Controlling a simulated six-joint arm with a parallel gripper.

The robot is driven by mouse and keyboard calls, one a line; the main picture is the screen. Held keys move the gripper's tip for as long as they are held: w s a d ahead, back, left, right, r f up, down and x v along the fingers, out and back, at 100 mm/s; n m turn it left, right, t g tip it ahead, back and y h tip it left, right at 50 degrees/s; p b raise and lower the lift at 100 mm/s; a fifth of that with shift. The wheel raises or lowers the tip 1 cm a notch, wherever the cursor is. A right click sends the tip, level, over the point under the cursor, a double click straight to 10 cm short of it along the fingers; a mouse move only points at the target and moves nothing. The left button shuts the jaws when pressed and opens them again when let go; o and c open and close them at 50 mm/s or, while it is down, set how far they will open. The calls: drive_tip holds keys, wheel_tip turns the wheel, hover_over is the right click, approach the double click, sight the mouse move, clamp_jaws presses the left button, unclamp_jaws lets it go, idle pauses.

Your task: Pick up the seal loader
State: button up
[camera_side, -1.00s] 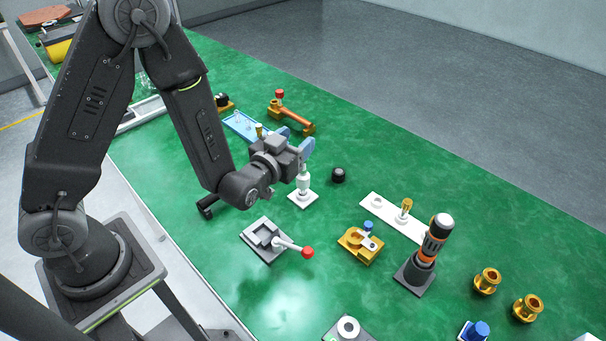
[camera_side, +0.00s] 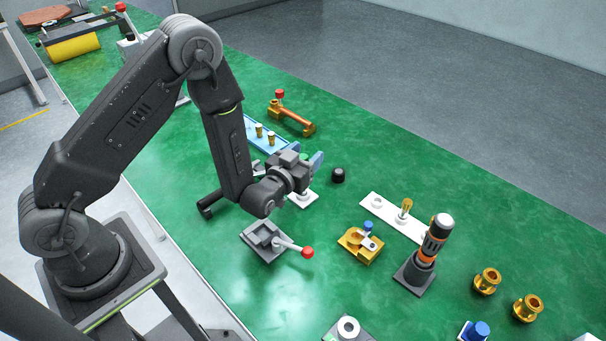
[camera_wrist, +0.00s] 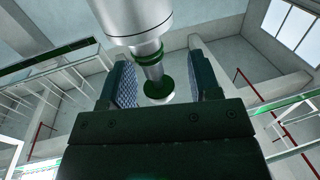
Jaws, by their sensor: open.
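What I take to be the seal loader is a white and silver cylinder (camera_wrist: 140,25) with green rings and a narrower stem in the wrist view. In the side view it is mostly hidden behind my gripper (camera_side: 312,164), and its white square base (camera_side: 306,198) shows just below. My gripper is open with its blue-padded fingers on either side of the stem in the wrist view (camera_wrist: 162,82). Gaps show between the stem and both fingers, so I see no grip on it.
A grey fixture with a red-knobbed lever (camera_side: 268,240) stands in front of my gripper. A black cap (camera_side: 338,175) lies to its right. A gold clamp (camera_side: 360,243) and tamper-like tool (camera_side: 430,250) stand farther right.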

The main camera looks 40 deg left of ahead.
drive_tip(key=shift+w+a, duration=0.1)
drive_tip(key=shift+w, duration=0.3)
clamp_jaws()
